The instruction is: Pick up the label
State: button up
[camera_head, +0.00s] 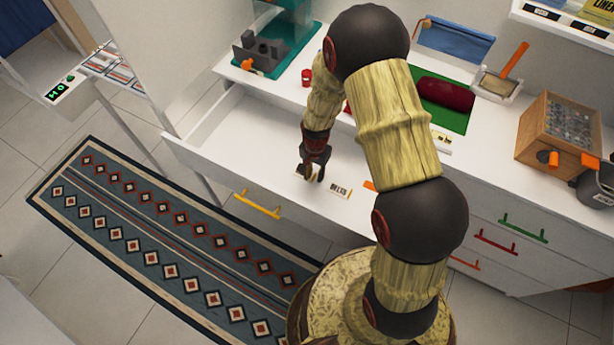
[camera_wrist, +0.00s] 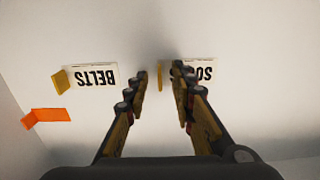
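Two white labels lie in the open drawer (camera_head: 225,135). One reads BELTS (camera_wrist: 92,77) and has a yellow tab (camera_wrist: 61,82); it also shows in the head view (camera_head: 340,191). The other label (camera_wrist: 205,73) shows the letters "SO", upside down in the wrist view. My right finger partly covers it. Its yellow tab (camera_wrist: 160,76) stands between my fingertips. My gripper (camera_wrist: 160,72) is open, with its fingers pointing down into the drawer; it is low over the labels in the head view (camera_head: 314,176). I cannot tell whether it touches the tab.
An orange tab (camera_wrist: 46,118) lies by the drawer wall, close to BELTS. The counter above holds a red lidded jar (camera_head: 306,77), a green tray (camera_head: 450,117) with a dark red item, and a wooden box (camera_head: 545,130). A patterned rug (camera_head: 150,245) lies on the floor.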

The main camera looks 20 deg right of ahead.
jog(key=shift+r, duration=0.1)
jog(key=shift+c, duration=0.3)
grip_shut()
jog(key=shift+r, duration=0.15)
